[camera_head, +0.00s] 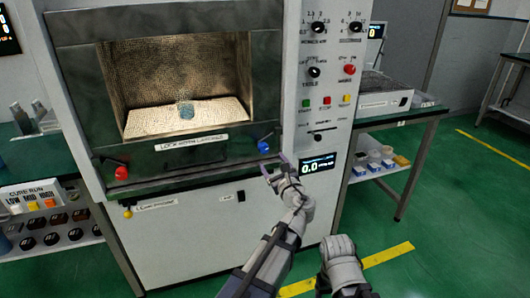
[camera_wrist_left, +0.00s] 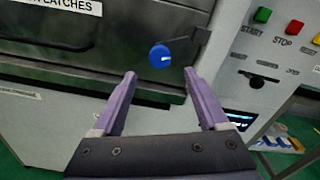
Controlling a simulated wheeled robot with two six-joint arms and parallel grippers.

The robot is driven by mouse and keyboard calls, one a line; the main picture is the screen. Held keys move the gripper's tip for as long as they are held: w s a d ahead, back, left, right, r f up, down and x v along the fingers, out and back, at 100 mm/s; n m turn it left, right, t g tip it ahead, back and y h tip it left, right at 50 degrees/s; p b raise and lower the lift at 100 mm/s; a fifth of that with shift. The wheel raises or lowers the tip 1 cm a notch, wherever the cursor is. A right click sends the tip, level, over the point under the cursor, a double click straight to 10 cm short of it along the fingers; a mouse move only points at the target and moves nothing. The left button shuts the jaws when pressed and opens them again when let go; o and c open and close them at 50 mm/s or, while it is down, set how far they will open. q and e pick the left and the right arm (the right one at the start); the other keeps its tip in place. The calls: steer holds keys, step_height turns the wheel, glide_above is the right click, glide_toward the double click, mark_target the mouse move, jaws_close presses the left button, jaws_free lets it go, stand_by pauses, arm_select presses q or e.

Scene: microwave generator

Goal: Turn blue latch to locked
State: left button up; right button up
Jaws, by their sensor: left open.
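The blue latch (camera_head: 263,146) is a round knob on the right of the dark oven door front. In the left wrist view the knob (camera_wrist_left: 159,57) has a short white mark pointing roughly right, and a dark bracket (camera_wrist_left: 192,46) sits beside it. My left gripper (camera_head: 276,164) is open and empty just below and in front of the knob. In the wrist view its two purple fingers (camera_wrist_left: 160,74) point at the panel, with the knob ahead between the tips and apart from them. My right arm shows at the lower right; its fingers cannot be seen.
A red latch (camera_head: 121,173) sits at the door's left, and a label (camera_head: 192,142) mentions latches. A control panel (camera_head: 328,75) with knobs and buttons, and a display (camera_head: 317,165), stand right of the door. A side table (camera_head: 425,110) is further right. Green floor is open beyond it.

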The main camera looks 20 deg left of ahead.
mark_target(265, 150)
arm_select(q)
steer(key=shift+m, duration=0.3)
steer(key=shift+x, duration=3.9)
